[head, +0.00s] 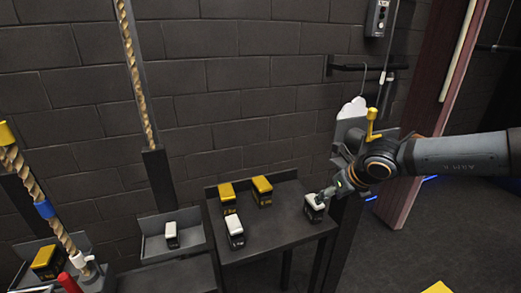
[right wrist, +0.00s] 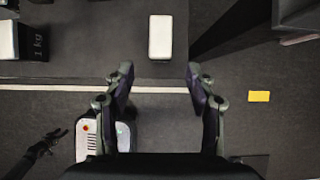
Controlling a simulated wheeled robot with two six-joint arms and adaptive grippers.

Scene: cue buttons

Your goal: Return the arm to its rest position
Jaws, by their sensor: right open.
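My right arm (head: 455,155) reaches in from the right in the head view. Its gripper (head: 326,192) is close to a white-topped dark block (head: 313,202) at the right end of a dark table (head: 275,235). In the right wrist view my right gripper (right wrist: 160,78) is open, with nothing between its fingers. The white-topped block (right wrist: 160,38) lies ahead of the fingertips, apart from them. A dark gripper-like shape (right wrist: 48,143) at the lower left of that view may be my left gripper; its jaw state is unclear.
Two yellow-topped blocks (head: 227,194) (head: 262,188) and another white-topped block (head: 235,230) stand on the table. A grey tray (head: 185,243) holds a white-topped block (head: 171,234). Ropes hang at left. The floor at right (head: 440,235) is mostly clear, with a yellow item (head: 437,288).

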